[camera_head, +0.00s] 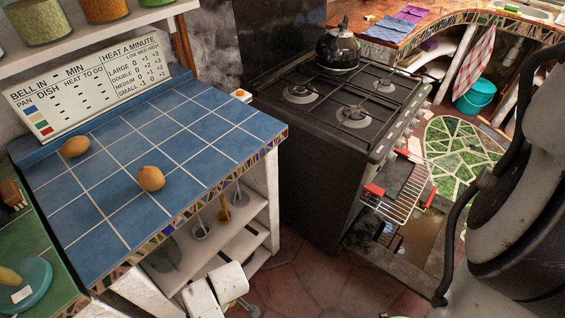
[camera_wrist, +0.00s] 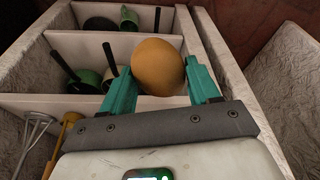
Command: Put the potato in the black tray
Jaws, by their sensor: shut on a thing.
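In the wrist view, my gripper (camera_wrist: 160,92) is shut on a round, orange-brown potato (camera_wrist: 158,67). It sits between the two teal fingers, clear of the shelf behind it. The head view does not clearly show the fingers or this potato; a worn white part of my arm shows at the bottom. A dark flat piece with red ends, apparently the black tray (camera_head: 399,179), lies on the pulled-out oven rack in the head view.
Two brown, potato-like items, one at the left (camera_head: 75,147) and one nearer (camera_head: 150,178), lie on the blue tiled counter (camera_head: 205,145). White shelves (camera_wrist: 85,43) with pans and hanging utensils are below. The black stove (camera_head: 325,150) stands right of the counter; a kettle (camera_head: 338,50) is on it.

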